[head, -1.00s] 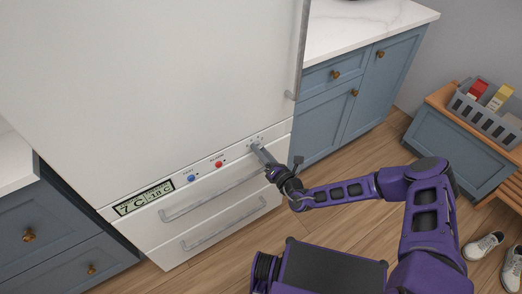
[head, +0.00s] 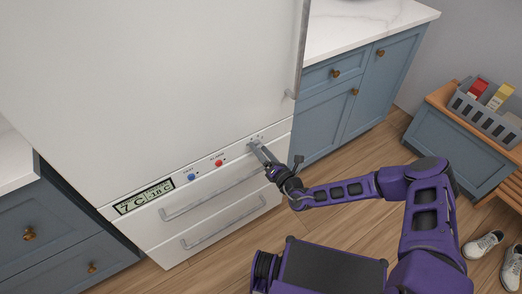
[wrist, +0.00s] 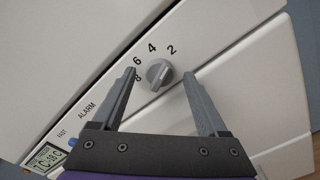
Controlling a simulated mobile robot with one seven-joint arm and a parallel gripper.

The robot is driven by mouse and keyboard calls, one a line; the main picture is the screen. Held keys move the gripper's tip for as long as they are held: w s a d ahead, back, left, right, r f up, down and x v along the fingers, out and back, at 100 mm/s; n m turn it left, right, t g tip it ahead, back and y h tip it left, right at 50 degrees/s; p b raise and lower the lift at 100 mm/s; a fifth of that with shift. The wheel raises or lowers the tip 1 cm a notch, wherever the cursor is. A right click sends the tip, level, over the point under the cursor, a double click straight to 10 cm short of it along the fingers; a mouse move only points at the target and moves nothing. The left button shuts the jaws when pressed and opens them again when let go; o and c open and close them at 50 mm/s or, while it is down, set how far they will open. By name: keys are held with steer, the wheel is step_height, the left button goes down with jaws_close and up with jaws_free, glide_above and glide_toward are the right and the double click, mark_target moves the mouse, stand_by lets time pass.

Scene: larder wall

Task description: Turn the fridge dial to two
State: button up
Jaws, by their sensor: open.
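The grey fridge dial (wrist: 158,73) is on the white control strip in the wrist view, with the printed numbers 8, 6, 4 and 2 arched along its upper side. Its raised grip bar is tilted; I cannot tell for certain which number it points to. My gripper (wrist: 159,76) is open, with one fingertip on each side of the dial and a gap visible on both sides. In the head view my gripper (head: 257,149) is at the right end of the strip and mostly hides the dial.
The fridge display (head: 144,197) reads 7 C and -18 C. A blue button (head: 192,177) and a red button (head: 219,163) sit left of the dial. A drawer handle (head: 215,195) runs just below. A bench (head: 455,140) with a grey basket stands at right.

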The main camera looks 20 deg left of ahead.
steer(key=p+v, duration=0.1)
steer(key=v, duration=1.6)
steer(key=shift+s, duration=0.2)
steer(key=shift+d, duration=0.1)
